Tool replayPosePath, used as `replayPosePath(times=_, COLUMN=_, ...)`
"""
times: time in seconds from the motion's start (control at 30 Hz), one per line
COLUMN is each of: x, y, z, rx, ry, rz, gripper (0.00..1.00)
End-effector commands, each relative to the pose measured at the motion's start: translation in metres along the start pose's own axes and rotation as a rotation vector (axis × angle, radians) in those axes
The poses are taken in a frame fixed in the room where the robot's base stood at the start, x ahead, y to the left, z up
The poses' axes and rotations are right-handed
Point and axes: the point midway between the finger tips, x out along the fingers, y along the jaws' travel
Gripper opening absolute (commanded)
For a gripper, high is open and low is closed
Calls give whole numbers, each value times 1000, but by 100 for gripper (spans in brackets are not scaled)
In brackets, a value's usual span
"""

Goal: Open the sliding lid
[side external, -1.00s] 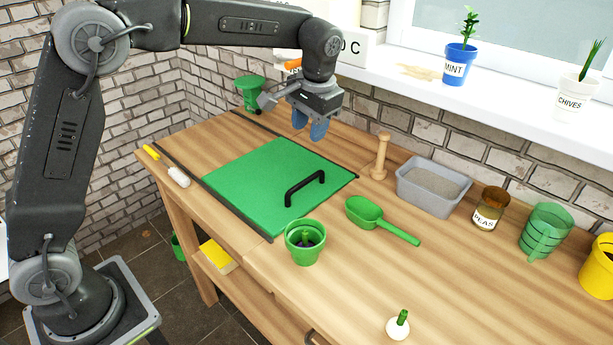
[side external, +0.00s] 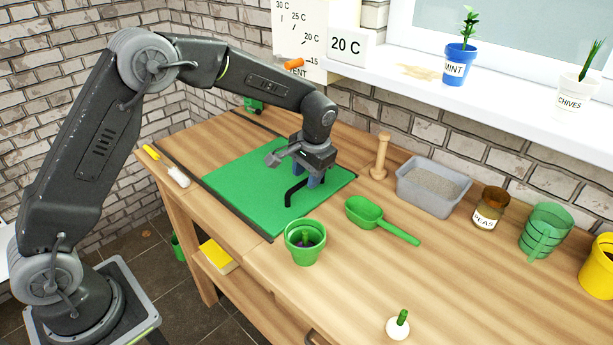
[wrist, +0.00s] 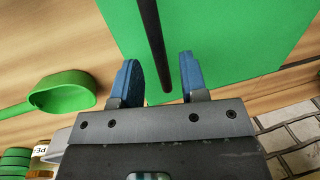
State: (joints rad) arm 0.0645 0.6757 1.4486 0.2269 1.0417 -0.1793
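The green sliding lid (side external: 240,190) lies flat in the bench top, with a black bar handle (side external: 291,193) on it. My gripper (side external: 308,183) is low over the lid at the handle's far end and hides part of the bar. In the wrist view my gripper's two blue fingers (wrist: 159,75) are spread apart. The black handle (wrist: 152,40) runs between them, with gaps visible on both sides. The green lid (wrist: 230,40) fills the area behind the fingers. I cannot tell the exact height of the fingertips against the bar.
A green pot (side external: 305,243) stands just in front of the lid, and a green scoop (side external: 372,217) lies to its right. A wooden dibber (side external: 380,158) and grey tray (side external: 432,187) stand near the brick wall. Dark rails (side external: 225,208) edge the lid.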

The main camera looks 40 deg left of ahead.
Motion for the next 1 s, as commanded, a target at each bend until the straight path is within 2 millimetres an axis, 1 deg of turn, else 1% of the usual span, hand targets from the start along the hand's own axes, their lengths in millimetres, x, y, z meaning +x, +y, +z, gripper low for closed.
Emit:
replayPosePath(times=0.03, x=5, y=0, z=0, rx=0, ry=-1, rz=0, gripper=40)
replayPosePath(times=0.13, x=10, y=0, z=0, rx=0, ry=-1, rz=0, gripper=40)
replayPosePath(times=0.43, x=12, y=0, z=0, rx=-1, ry=0, rz=0, gripper=40)
replayPosePath(times=0.83, x=11, y=0, z=0, rx=-1, ry=0, rz=0, gripper=2)
replayPosePath(times=0.87, x=11, y=0, z=0, rx=-1, ry=0, rz=0, gripper=0)
replayPosePath(times=1.0, x=11, y=0, z=0, rx=-1, ry=1, rz=0, gripper=0)
